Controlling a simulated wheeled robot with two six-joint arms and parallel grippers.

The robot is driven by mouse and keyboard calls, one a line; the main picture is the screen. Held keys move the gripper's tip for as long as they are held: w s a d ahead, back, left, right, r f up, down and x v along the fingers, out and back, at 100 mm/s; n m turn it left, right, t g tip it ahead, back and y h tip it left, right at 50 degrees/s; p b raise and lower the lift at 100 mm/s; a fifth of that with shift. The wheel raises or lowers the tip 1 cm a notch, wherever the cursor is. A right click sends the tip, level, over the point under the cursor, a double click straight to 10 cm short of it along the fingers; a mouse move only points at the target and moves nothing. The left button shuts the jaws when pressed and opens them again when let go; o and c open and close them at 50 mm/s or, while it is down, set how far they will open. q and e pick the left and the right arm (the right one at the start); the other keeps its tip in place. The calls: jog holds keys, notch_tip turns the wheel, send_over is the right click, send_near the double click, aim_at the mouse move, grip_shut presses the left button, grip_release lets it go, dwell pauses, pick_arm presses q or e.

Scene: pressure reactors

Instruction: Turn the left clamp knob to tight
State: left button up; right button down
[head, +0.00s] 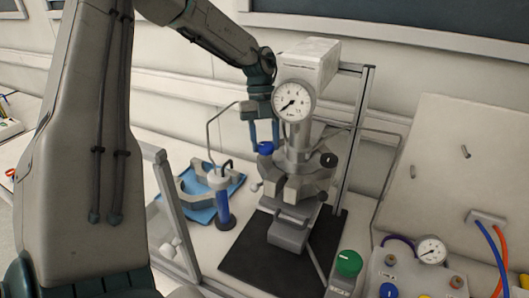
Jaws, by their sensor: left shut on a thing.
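The reactor (298,187) stands upright under its frame, with a round pressure gauge (294,101) on top. The left clamp knob (266,148) is blue and sits on the left side of the reactor's clamp. My left gripper (264,138) reaches down from above and is shut on this knob, with one finger on each side of it. The knob's turn angle cannot be read. A black knob (329,160) sits on the right side of the clamp. My right gripper is not in view.
A black mat (247,261) lies under the reactor. A green knob (348,263) and a panel with a small gauge (431,249) are at front right.

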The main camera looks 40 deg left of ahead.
pick_arm(q)
jog(key=shift+w+m+y+b, duration=0.1)
jog(key=shift+m+y+b, duration=0.2)
jog(key=shift+m+b, duration=0.5)
jog(key=o, duration=1)
jog(key=shift+c, duration=0.2)
jog(key=shift+w+a+r+b, duration=0.2)
jog(key=shift+r+b, duration=0.1)
jog(key=shift+r, duration=0.15)
jog(key=b+v, duration=0.2)
jog(key=v, duration=0.8)
jog(key=shift+b, duration=0.3)
